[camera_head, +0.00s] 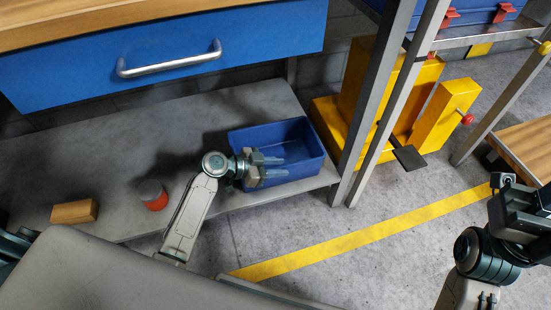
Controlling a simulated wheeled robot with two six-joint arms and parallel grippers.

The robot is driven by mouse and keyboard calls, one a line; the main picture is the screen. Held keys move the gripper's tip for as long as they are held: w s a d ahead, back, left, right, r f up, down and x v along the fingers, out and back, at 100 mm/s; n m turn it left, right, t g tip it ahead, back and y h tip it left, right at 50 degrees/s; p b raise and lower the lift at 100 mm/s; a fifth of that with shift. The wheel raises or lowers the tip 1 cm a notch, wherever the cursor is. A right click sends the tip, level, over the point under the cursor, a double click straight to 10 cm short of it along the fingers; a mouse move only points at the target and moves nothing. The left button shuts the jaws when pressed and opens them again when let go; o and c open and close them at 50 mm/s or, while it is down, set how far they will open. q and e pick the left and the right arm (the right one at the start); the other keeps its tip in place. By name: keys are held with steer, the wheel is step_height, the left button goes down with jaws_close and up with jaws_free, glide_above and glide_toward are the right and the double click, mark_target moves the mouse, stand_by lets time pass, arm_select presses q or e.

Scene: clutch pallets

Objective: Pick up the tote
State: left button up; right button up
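The blue tote (302,143) is an open-topped bin on the grey lower shelf, near the shelf's right end. It looks empty, but part of its left side is hidden behind my gripper. My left gripper (284,166) is over the tote's left part, its fingers pointing right. The two fingers look apart with a gap between them, and nothing shows in the gap. I cannot tell whether they touch the tote. My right gripper (540,200) is at the right edge, partly cut off, away from the tote; its fingers are not clear.
A red and grey cylinder (154,195) and a wooden block (74,212) sit on the lower shelf (130,140) to the left. A blue drawer (260,40) hangs above. Grey posts (375,90) and yellow equipment (440,115) stand right of the tote.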

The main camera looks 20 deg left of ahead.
arm_select(q)
steer(key=shift+c, duration=0.4)
jaws_close()
stand_by(0.9)
